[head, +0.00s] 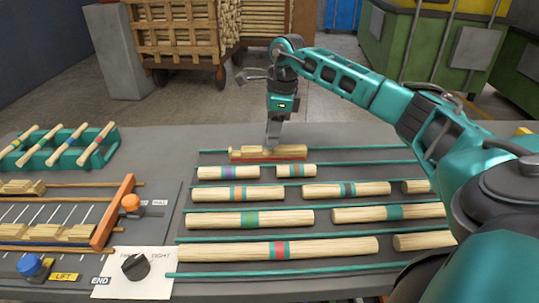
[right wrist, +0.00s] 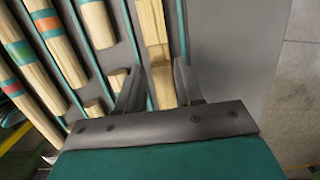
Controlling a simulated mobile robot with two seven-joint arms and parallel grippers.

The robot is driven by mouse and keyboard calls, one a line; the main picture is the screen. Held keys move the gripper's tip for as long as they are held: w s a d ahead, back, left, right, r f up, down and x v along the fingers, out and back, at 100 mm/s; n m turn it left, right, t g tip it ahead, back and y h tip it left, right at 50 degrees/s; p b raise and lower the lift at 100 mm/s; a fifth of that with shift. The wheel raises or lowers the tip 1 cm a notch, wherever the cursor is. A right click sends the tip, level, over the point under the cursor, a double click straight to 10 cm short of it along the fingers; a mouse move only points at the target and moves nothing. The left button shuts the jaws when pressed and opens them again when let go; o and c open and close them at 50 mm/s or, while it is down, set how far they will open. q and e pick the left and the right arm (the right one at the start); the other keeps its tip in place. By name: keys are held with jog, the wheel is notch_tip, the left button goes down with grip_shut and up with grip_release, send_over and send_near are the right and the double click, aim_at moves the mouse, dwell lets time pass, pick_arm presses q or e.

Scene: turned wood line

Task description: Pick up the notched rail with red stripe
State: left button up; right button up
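The notched rail with red stripe (head: 267,154) lies at the back of the slatted rack, pale wood with a stepped top and a red band along its front side. In the right wrist view the rail (right wrist: 154,40) runs up between the fingers. My right gripper (head: 272,143) points down at the rail from above. In the right wrist view my right gripper (right wrist: 158,85) is open, with one finger on each side of the rail and a gap visible. Whether the fingers touch it cannot be told. My left gripper is not in view.
Striped round rods, such as one with a red band (head: 330,248), lie in rows between teal bars in front. A teal holder (head: 68,160) with rods stands at left, near an orange bar (head: 113,212) and a black knob (head: 135,267). The grey surface behind the rail is clear.

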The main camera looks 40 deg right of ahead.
aim_at(268, 152)
jog(key=f, duration=0.3)
jog(key=a+f, duration=0.1)
jog(key=f, duration=0.1)
jog(key=shift+w, duration=0.25)
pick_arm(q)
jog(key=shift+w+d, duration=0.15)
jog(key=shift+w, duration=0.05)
pick_arm(e)
jog(key=shift+r, duration=0.1)
jog(key=shift+d, duration=0.1)
grip_shut()
jog(key=shift+r, duration=0.25)
pick_arm(q)
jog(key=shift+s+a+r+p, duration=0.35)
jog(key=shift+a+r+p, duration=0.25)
jog(key=shift+p, duration=0.65)
pick_arm(e)
notch_tip(268, 152, up, 20)
jog(key=shift+f, duration=0.2)
